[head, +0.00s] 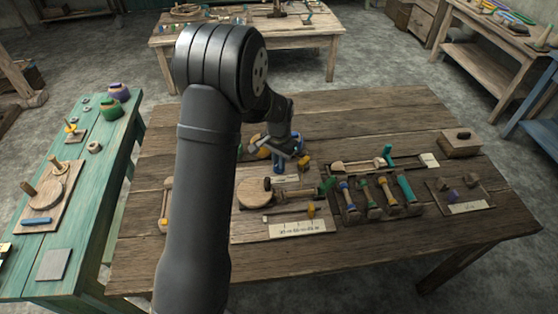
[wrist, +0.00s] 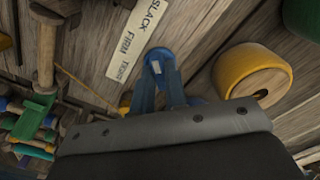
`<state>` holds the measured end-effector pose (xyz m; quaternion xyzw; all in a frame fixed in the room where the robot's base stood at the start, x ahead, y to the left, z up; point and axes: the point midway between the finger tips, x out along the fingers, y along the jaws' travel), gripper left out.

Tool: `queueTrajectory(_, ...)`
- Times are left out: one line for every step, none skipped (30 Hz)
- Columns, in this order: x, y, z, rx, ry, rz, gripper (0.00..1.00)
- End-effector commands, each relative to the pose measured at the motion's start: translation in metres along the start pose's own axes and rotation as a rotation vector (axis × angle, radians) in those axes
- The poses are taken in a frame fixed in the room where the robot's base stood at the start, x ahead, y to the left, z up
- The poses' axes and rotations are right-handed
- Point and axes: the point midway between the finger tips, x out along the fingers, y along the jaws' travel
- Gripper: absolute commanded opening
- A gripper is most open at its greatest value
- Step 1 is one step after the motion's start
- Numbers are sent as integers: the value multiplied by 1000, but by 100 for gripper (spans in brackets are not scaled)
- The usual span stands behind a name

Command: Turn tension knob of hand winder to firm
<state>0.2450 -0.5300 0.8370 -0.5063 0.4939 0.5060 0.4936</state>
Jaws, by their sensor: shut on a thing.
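My gripper (wrist: 160,75) reaches down in the wrist view and its jaws are shut on the blue tension knob (wrist: 157,58), which they partly hide. A pale label strip (wrist: 140,35) lies beside the knob, reading SLACK, FIRM and TIGHT. The knob is close to the strip's FIRM and TIGHT end. I cannot tell which word it points to. In the head view my gripper (head: 279,166) is low over the hand winder's area, behind a round wooden disc (head: 254,192). My arm hides part of the winder there.
A yellow wooden spool (wrist: 250,75) stands right of the knob in the wrist view. A wooden post (wrist: 46,50) and several coloured spools are at the left. The table's front (head: 420,250) is bare.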

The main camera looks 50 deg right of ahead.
Motion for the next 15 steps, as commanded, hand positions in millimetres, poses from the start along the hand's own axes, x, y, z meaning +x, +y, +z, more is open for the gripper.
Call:
queueTrajectory(0,0,0,-30,-1,0,0)
queueTrajectory(0,0,0,-52,-1,0,0)
queueTrajectory(0,0,0,-84,-1,0,0)
queueTrajectory(0,0,0,-108,-1,0,0)
queueTrajectory(0,0,0,-133,-1,0,0)
queueTrajectory(0,0,0,-169,-1,0,0)
queueTrajectory(0,0,0,-196,-1,0,0)
queueTrajectory(0,0,0,-224,-1,0,0)
queueTrajectory(0,0,0,-261,-1,0,0)
queueTrajectory(0,0,0,-288,-1,0,0)
queueTrajectory(0,0,0,-316,-1,0,0)
queueTrajectory(0,0,0,-351,-1,0,0)
queueTrajectory(0,0,0,-378,-1,0,0)
queueTrajectory(0,0,0,-404,-1,0,0)
queueTrajectory(0,0,0,-438,-1,0,0)
